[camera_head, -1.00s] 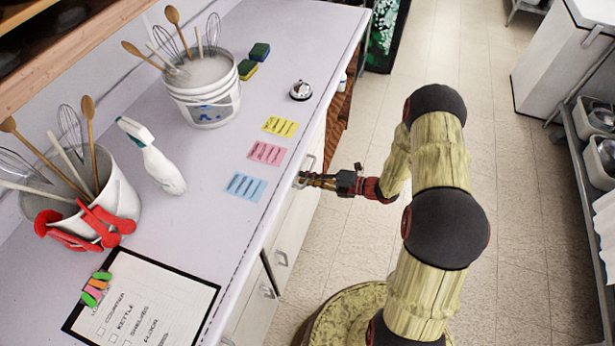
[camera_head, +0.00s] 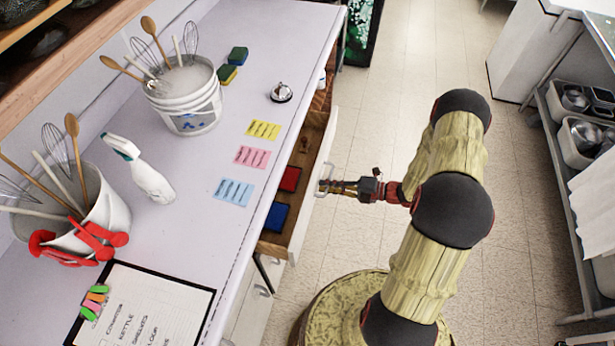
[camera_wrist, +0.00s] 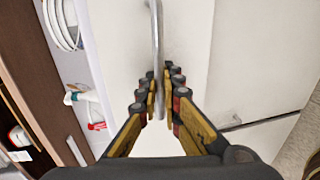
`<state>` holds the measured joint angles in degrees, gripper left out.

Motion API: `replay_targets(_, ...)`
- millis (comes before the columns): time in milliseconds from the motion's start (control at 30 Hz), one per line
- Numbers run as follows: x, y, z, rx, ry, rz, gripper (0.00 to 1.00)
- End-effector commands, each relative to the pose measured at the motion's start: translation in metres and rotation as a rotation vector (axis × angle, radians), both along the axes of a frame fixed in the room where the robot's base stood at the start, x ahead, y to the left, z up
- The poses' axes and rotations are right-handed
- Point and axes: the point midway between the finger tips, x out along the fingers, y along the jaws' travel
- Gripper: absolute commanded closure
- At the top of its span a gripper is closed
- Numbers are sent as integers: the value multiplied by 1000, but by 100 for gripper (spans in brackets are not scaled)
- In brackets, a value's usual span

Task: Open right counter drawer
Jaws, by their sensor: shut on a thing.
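The counter drawer (camera_head: 313,190) stands pulled out from under the counter top in the head view. Its wooden inside shows a red item (camera_head: 290,179) and a blue item (camera_head: 277,216). My gripper (camera_head: 326,186) is at the drawer's white front, shut on the metal bar handle. In the wrist view my gripper (camera_wrist: 160,95) has its fingers on both sides of the handle (camera_wrist: 157,45), against the white drawer front (camera_wrist: 195,40). The back part of the drawer is hidden under the counter top.
The counter top (camera_head: 225,140) holds buckets of utensils, a spray bottle (camera_head: 146,170), a bell (camera_head: 281,92), sponges, coloured notes and a clipboard (camera_head: 140,305). Another handle (camera_head: 262,291) is on the cabinet below. Tiled floor (camera_head: 400,70) is open to the right, up to a metal shelf (camera_head: 565,215).

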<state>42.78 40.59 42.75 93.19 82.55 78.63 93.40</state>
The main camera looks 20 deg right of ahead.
Motion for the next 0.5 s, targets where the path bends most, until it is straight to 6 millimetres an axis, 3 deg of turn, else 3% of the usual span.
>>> replay_targets(200,-37,-51,1,0,2,-6,100)
replay_targets(500,-78,-108,-1,0,1,-2,100)
